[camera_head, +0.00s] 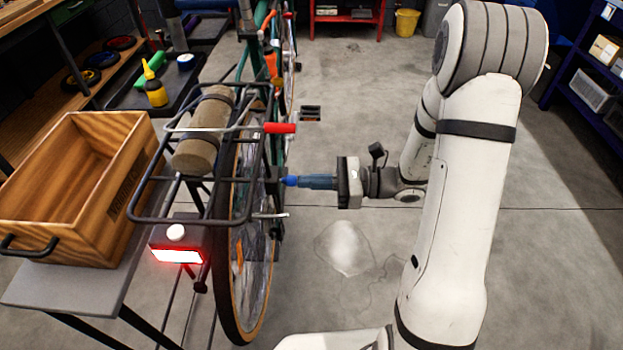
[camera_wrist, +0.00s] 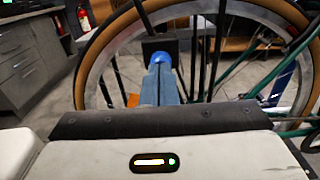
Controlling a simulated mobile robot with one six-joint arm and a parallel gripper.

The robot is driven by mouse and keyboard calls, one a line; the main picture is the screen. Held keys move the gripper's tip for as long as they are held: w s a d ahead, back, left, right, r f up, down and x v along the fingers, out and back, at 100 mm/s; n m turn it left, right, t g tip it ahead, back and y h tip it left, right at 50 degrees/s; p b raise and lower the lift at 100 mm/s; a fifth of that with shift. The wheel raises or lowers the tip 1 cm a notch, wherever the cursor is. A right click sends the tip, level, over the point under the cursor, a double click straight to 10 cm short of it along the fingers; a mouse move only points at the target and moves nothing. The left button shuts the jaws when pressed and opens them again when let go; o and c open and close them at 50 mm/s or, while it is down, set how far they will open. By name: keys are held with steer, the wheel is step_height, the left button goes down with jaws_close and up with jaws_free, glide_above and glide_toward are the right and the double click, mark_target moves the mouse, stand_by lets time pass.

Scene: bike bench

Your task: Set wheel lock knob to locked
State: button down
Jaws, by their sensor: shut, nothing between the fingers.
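What looks like the wheel lock knob, a small bright blue piece (camera_head: 290,181), is at the bike's rear hub, on the right side of the wheel. It also shows in the wrist view (camera_wrist: 157,59) against a dark square block (camera_wrist: 160,44). My gripper (camera_head: 303,182) points left at it, its blue-grey fingers shut together. In the wrist view my fingertips (camera_wrist: 158,68) end right at the blue piece; I cannot tell whether they touch it. The knob's setting and any markings are hidden. The rear wheel (camera_head: 236,270) stands upright behind it.
A lit red tail light (camera_head: 178,256) hangs below. A wooden crate (camera_head: 120,190) stands left.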

steer(key=s+d, duration=0.1)
steer(key=d, duration=1.2)
steer(key=shift+s+d+p, duration=0.15)
steer(key=shift+d+p, duration=0.15)
steer(key=shift+d, duration=0.05)
steer(key=s+a+r+n+g+h+p, duration=0.5)
steer(key=s+r+n+h, duration=0.2)
steer(key=s+n+h, duration=0.2)
steer(key=s+d+r+n+t+h+p, duration=0.1)
steer(key=r+n+t+h+p, duration=0.1)
steer(key=r+n+t+h, duration=0.1)
steer(key=s+d+r+n+t+h+p, duration=0.1)
steer(key=d+r+n+t+h+p, duration=0.1)
steer(key=r+n+h, duration=0.4)
steer(key=shift+s+r+n+t, duration=0.4)
steer(key=shift+r+n+t, duration=0.1)
